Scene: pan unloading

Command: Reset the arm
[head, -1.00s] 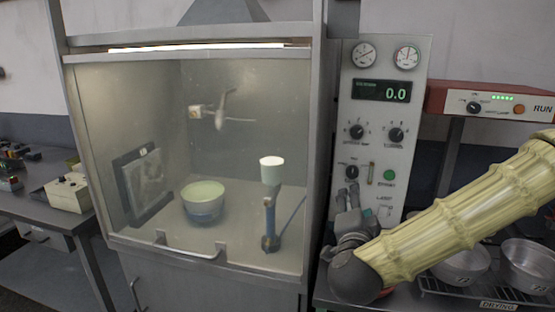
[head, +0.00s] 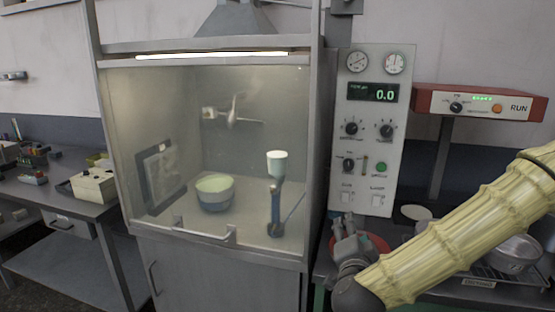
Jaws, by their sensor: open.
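My arm (head: 465,230) in its ribbed yellow sleeve reaches in from the right edge of the head view, bent at a dark grey wrist. My gripper (head: 350,224) is at its left end, fingers pointing up, in front of the area below the control panel. The fingers are open and I see nothing held between them. The sleeve hides part of the bench behind it.
A glass-fronted hood (head: 165,100) at the left holds a bowl (head: 215,201). Beside it are a control panel (head: 372,205) and a red RUN box (head: 437,103). A metal pan (head: 513,256) sits on a rack at right. A red round thing (head: 380,242) lies behind my gripper.

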